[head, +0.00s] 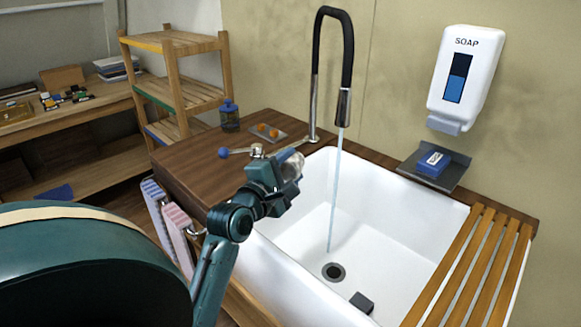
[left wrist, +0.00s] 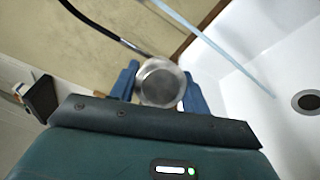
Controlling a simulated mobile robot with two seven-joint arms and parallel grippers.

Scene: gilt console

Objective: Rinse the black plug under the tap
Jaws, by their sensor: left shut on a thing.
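My left gripper (head: 284,172) is above the near left part of the white sink (head: 405,215). It is shut on a round, shiny grey thing like a small cup or glass (left wrist: 160,83), seen end-on between the blue fingers in the left wrist view. The black tap (head: 347,60) runs, and a thin stream of water (head: 335,190) falls into the sink beside the drain (head: 333,271). The held thing is left of the stream and apart from it. A small dark block (head: 362,302), possibly the black plug, lies on the sink floor near the drain. My right gripper is out of view.
A slatted wooden rack (head: 470,265) covers the sink's right side. A soap dispenser (head: 467,78) hangs above a dark shelf with a blue box (head: 433,163). A blue-knobbed lever (head: 240,152), a dish with orange things (head: 267,132) and a blue jar (head: 229,115) are left of the tap.

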